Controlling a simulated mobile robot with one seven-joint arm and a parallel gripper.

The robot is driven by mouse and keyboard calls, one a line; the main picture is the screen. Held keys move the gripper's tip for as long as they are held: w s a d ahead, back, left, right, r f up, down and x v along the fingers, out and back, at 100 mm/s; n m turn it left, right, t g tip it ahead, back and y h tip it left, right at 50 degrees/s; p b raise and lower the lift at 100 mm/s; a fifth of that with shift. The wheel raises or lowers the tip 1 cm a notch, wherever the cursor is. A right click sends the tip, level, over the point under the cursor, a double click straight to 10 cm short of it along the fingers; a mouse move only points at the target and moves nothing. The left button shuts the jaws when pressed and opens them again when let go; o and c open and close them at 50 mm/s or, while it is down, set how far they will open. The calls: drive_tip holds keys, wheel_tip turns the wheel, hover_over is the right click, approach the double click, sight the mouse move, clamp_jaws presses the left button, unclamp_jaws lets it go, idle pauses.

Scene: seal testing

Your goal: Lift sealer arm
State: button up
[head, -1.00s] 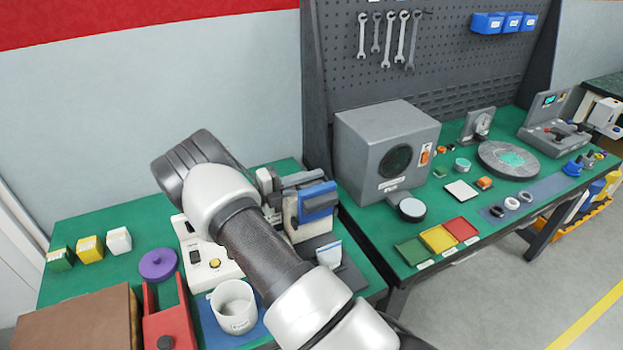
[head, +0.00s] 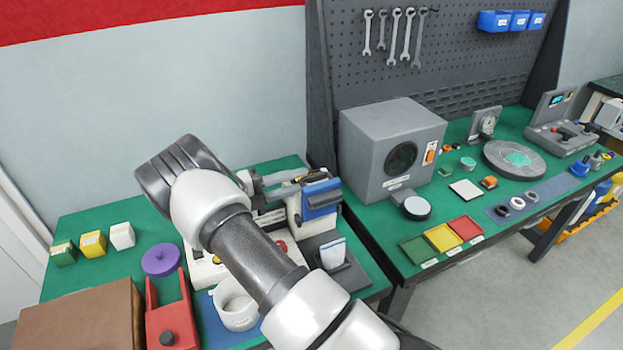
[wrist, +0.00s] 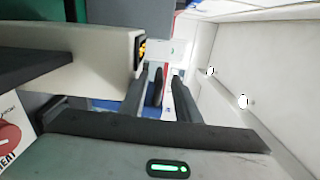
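The sealer (head: 315,203) stands on the left green table, with a pale base, a red knob, and a blue-topped block at its right end. My forearm covers much of it in the head view. In the wrist view its pale beam with a small orange display (wrist: 90,62) fills the left side. My gripper (wrist: 160,72) has two dark fingers standing apart, beside the beam. A dark narrow piece shows between them, and I cannot tell whether it touches either finger.
A white cup (head: 237,305), a red holder (head: 172,315), a brown box (head: 80,318) and a purple disc (head: 161,261) are on the left table. A bag stand (head: 343,268) is right of the sealer. A grey box (head: 390,150) stands on the right table.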

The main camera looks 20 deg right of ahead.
drive_tip(key=a+b, duration=0.1)
drive_tip(key=a, duration=1)
drive_tip(key=shift+s+a, duration=0.2)
drive_tip(key=shift+a, duration=0.15)
drive_tip(key=s+d+r+m+g+y, duration=0.1)
drive_tip(key=s+d+r+m+y, duration=0.3)
drive_tip(key=s+r+m+y, duration=0.25)
drive_tip(key=s+d+r+m+g+y, duration=0.1)
drive_tip(key=s+d+r+m+y, duration=0.35)
drive_tip(key=r+m, duration=0.45)
drive_tip(key=s+a+r+m+t+y+p, duration=0.1)
drive_tip(key=s+a+r+m+t+y, duration=0.2)
drive_tip(key=s+m, duration=0.6)
drive_tip(key=s+a+r+m+t+y+p, duration=0.1)
drive_tip(key=s+a+r+m+t+y, duration=0.1)
drive_tip(key=s+m, duration=0.8)
drive_tip(key=shift+s+a+r+m+t+y, duration=0.15)
drive_tip(key=shift+a+r+m+t+y, duration=0.35)
drive_tip(key=shift+m+t+y, duration=0.4)
drive_tip(key=shift+d, duration=0.1)
